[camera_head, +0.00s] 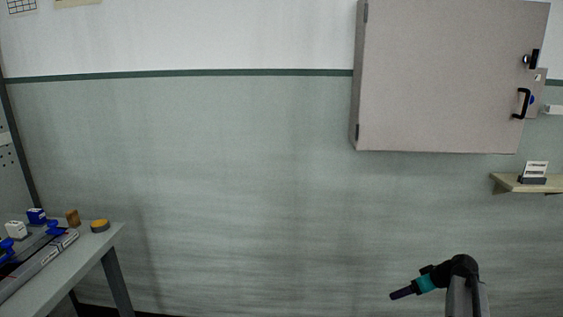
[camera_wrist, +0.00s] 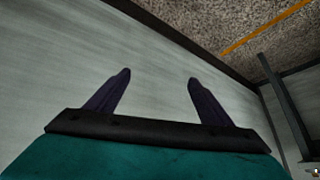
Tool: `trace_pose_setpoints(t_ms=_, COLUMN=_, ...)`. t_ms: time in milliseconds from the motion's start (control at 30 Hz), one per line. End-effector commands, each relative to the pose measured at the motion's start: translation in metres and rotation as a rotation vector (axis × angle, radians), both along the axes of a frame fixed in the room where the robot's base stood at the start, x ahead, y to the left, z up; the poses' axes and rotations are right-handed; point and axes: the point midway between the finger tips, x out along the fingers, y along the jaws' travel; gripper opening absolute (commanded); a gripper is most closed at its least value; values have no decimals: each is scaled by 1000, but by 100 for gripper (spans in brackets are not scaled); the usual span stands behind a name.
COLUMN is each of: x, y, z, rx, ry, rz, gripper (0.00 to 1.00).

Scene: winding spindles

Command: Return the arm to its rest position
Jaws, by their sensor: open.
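My gripper (camera_head: 402,293) shows at the lower right of the head view, at the end of my arm, pointing left and slightly down. It is in front of the green wall, clear of other things. In the wrist view my gripper (camera_wrist: 158,88) has its two dark fingers spread apart with nothing between them. Behind the fingers is the pale green wall (camera_wrist: 150,40).
A grey wall cabinet (camera_head: 440,75) hangs at the upper right. A small shelf (camera_head: 508,184) with a card holder is at the right. A workbench (camera_head: 85,252) with several small items stands at the left. The middle is free.

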Motion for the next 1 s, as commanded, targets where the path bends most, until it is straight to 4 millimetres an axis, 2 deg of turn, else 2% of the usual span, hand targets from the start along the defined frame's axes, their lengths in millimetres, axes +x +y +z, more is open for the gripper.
trace_pose_setpoints(t_ms=33, x=-8, y=16, z=-14, rx=12, ry=37, rz=-4, gripper=74)
trace_pose_setpoints(t_ms=200, x=-31, y=58, z=-62, rx=41, ry=157, rz=-32, gripper=74)
trace_pose_setpoints(t_ms=500, x=-86, y=128, z=-135, rx=58, ry=366, rz=-84, gripper=74)
trace_pose_setpoints(t_ms=767, x=-147, y=180, z=-186, rx=39, ry=539, rz=-132, gripper=74)
trace_pose_setpoints(t_ms=1000, x=-212, y=219, z=-224, rx=-9, ry=690, rz=-177, gripper=74)
